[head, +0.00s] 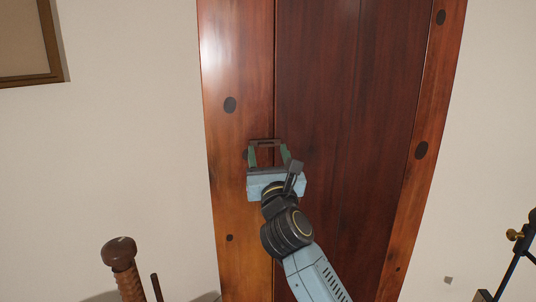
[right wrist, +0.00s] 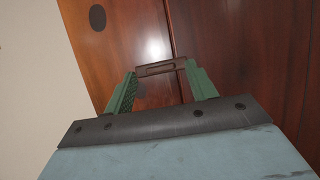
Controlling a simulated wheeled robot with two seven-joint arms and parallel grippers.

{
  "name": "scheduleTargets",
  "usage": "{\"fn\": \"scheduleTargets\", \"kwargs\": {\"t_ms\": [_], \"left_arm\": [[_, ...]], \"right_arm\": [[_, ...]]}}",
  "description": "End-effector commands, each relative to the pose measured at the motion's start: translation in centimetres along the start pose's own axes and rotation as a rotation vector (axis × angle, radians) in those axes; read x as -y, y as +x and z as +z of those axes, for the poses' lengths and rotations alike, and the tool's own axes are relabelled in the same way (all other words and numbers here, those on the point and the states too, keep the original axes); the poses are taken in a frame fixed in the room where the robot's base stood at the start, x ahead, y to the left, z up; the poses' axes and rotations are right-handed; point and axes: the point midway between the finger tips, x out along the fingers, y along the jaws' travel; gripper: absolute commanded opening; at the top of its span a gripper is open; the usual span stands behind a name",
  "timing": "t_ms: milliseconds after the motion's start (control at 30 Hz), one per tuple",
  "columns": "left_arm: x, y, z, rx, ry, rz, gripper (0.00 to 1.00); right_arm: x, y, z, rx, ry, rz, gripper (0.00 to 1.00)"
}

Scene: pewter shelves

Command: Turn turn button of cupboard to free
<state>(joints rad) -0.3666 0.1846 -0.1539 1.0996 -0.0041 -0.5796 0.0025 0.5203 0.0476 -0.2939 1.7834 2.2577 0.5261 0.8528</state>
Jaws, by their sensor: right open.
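The cupboard shows as an orange-brown frame (head: 230,60) and a darker red-brown door panel (head: 345,110), with a vertical seam between them. The turn button (head: 265,141) is a small brown slotted bar lying about level across the seam. It also shows in the right wrist view (right wrist: 161,68). My right gripper (head: 268,152) is open in front of the seam, its green fingers spread toward the two ends of the bar. In the right wrist view the fingertips (right wrist: 162,80) are close to those ends; whether they touch cannot be told. My left gripper is out of view.
A framed picture (head: 50,40) hangs on the pale wall at upper left. A brown turned post (head: 124,270) stands at lower left. A dark stand with a brass knob (head: 514,235) is at lower right. The door face around the gripper is clear.

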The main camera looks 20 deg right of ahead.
Motion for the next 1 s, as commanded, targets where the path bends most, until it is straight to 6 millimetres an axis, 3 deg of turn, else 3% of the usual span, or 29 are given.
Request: {"fn": "scheduleTargets", "kwargs": {"t_ms": [167,433,800,1000], "left_arm": [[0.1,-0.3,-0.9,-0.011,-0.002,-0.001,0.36],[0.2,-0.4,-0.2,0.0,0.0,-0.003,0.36],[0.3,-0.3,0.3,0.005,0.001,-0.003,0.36],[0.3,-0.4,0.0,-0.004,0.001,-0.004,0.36]], "right_arm": [[0.0,1.0,0.0,0.0,0.0,-0.001,0.56],[0.0,1.1,0.0,0.0,0.0,0.0,0.56],[0.0,1.1,0.0,0.0,0.0,0.0,0.12],[0.0,1.1,0.0,-0.001,-0.006,0.002,0.12]]}}
